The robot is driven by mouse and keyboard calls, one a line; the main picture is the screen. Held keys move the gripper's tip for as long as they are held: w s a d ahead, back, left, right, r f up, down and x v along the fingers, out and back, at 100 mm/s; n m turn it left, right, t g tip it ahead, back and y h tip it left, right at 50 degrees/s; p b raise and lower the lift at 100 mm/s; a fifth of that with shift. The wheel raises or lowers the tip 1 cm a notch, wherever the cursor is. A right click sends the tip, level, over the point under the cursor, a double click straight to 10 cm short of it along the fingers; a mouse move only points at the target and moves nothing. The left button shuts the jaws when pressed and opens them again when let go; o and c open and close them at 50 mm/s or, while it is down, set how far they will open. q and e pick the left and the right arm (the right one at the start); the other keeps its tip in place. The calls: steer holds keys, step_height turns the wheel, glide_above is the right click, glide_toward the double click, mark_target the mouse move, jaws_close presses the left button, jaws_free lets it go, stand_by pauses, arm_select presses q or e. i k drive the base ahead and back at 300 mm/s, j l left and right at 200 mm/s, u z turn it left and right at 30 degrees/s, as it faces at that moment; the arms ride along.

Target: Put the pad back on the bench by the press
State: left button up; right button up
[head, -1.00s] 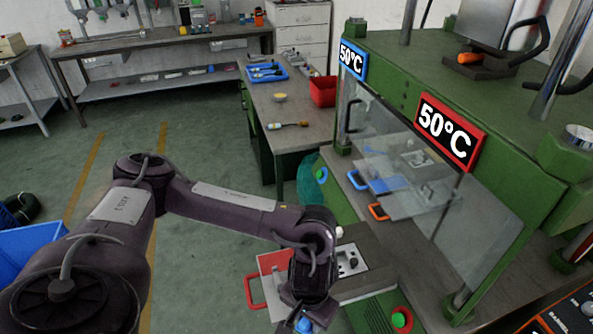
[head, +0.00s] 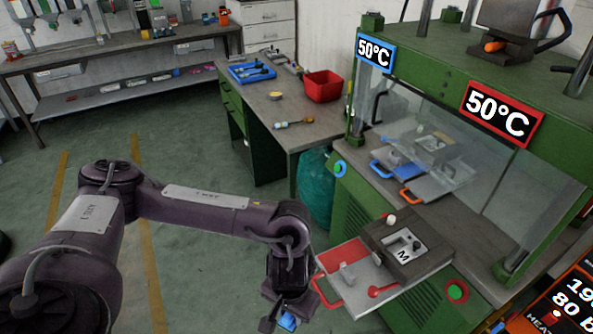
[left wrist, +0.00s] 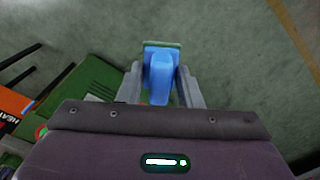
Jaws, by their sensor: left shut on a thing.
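My left gripper (head: 284,308) is low in the middle of the head view, over the floor and left of the press. It is shut on the pad, a blue-handled piece with a thin green edge. In the left wrist view the pad (left wrist: 160,72) sits between the two fingers, with floor beyond it. In the head view only a small blue part of the pad (head: 288,321) shows. The bench (head: 300,140) stands ahead, left of the green press (head: 430,40), apart from the gripper. My right gripper is not in view.
On the bench are a blue tray (head: 238,76), a red bin (head: 323,87), a brush (head: 295,123) and a small yellow disc (head: 276,95). A mould with a red-handled plate (head: 345,258) juts from the press close to my left gripper. Open floor lies left.

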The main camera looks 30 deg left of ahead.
mark_target(291, 109)
steer(key=j+z, duration=0.45)
steer(key=j, duration=1.7)
steer(key=i+j+z, duration=0.1)
steer(key=j, duration=0.25)
steer(key=i+j, duration=0.25)
steer(key=i+j+z, duration=0.15)
steer(key=j, duration=0.35)
steer(key=i+j+z, duration=0.1)
steer(key=j, duration=0.25)
steer(key=i+j, duration=0.2)
steer(key=j, duration=0.2)
steer(key=i+z, duration=0.05)
